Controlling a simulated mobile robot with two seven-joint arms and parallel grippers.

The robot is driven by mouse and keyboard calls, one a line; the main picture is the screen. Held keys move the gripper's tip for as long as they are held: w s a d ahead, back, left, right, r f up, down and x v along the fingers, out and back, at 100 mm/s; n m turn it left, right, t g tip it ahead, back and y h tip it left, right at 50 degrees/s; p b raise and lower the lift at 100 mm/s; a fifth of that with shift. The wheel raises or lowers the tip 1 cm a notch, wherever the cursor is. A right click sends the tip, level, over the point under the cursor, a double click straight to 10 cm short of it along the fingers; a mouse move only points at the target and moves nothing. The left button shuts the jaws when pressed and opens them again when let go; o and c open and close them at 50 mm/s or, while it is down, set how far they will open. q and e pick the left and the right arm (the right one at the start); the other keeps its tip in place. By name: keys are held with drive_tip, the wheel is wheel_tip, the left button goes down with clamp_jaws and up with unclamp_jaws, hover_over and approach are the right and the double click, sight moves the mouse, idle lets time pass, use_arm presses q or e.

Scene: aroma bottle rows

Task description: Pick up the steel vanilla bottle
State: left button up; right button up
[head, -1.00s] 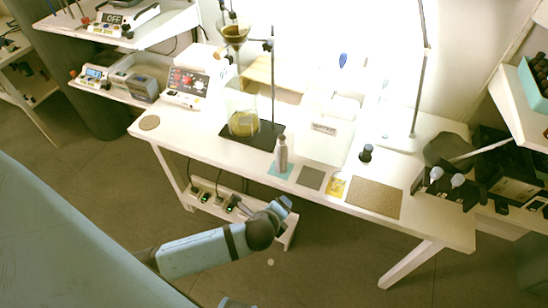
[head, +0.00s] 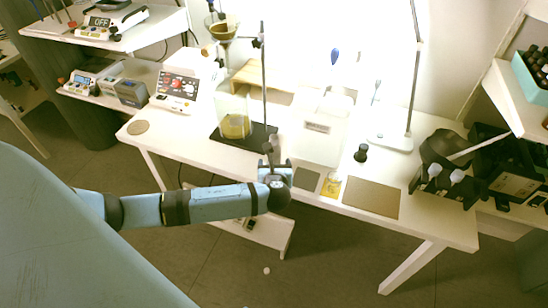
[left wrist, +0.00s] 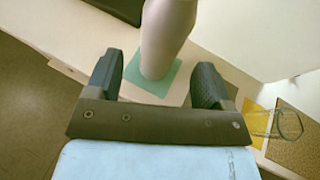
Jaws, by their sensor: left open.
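The steel bottle (head: 268,149) stands upright near the front edge of the white table, mostly hidden behind my left gripper in the head view. In the left wrist view the smooth pale bottle (left wrist: 166,38) stands on a teal square mat (left wrist: 174,82), its top cut off by the frame. My left gripper (head: 275,168) is open at the front of the bottle; its fingers (left wrist: 157,75) lie to either side of the bottle's lower part in the picture, with gaps showing on both sides. No label can be read. My right gripper is not in view.
Right of the bottle are a grey mat (head: 306,180), a small glass on a yellow mat (head: 331,186) and a brown mat (head: 371,197). A stand with a dark base (head: 250,139) and a beaker (head: 235,124) is behind. A dark-capped small bottle (head: 361,153) stands further right.

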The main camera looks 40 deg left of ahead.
sight(274, 160)
use_arm(q)
drive_tip(key=x, duration=0.5)
drive_tip(key=shift+w+r, duration=0.1)
drive_tip(key=shift+r, duration=0.2)
drive_tip(key=c, duration=1.2)
drive_tip(key=shift+r, duration=0.1)
